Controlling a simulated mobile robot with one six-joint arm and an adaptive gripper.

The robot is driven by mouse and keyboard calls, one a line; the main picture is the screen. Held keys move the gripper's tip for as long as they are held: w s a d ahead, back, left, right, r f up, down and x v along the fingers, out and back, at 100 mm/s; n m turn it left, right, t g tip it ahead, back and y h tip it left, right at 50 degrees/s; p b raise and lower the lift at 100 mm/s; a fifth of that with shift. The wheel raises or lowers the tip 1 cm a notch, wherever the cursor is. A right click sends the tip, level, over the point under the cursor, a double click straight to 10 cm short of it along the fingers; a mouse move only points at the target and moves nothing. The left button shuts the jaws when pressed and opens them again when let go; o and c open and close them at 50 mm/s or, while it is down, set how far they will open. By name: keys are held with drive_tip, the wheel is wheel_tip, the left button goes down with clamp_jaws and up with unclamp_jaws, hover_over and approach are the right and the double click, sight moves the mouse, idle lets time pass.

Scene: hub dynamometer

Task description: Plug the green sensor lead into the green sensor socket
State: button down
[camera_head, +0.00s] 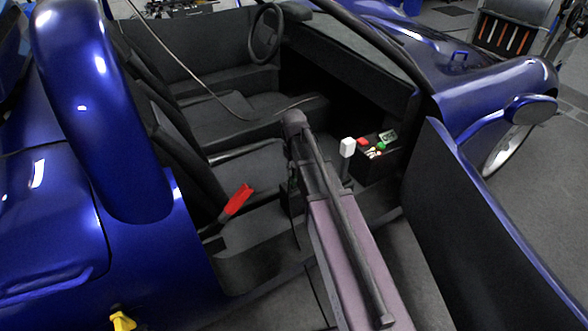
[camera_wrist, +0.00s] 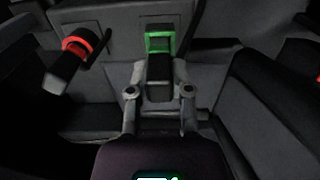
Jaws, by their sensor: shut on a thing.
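In the wrist view my gripper (camera_wrist: 160,72) is closed around a dark block-shaped plug, the lead's body (camera_wrist: 159,68). A bright green square frame (camera_wrist: 160,31) shows just beyond the plug, against a grey panel. I cannot tell whether this green frame is the socket or part of the lead, nor whether the plug touches or enters anything. In the head view my arm reaches into the car through the open door.
A red-ringed dark cylinder (camera_wrist: 76,46) lies left of the plug. In the head view a red handle (camera_head: 238,199) is left of my arm. A white-topped lever (camera_head: 347,148) and dark box (camera_head: 374,170) are to its right. The open door (camera_head: 470,235) borders the right.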

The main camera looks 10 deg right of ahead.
drive_tip(key=shift+f+b, duration=0.65)
drive_tip(key=shift+b, duration=0.05)
idle(0.5)
drive_tip(key=shift+c, duration=2.3)
unclamp_jaws()
drive_tip(key=shift+r, duration=0.2)
wheel_tip(320, 180, up, 8)
drive_tip(key=p, duration=0.8)
drive_tip(key=shift+w+r+p, duration=0.1)
drive_tip(key=shift+r+p, duration=0.1)
drive_tip(key=shift+p, duration=0.2)
drive_tip(key=w+r+m+p, duration=0.1)
drive_tip(key=w+r+p, duration=0.2)
drive_tip(key=r+p, duration=0.7)
drive_tip(key=w+r+m+p, duration=0.2)
drive_tip(key=r+p, duration=0.9)
drive_tip(key=shift+w+d, duration=0.4)
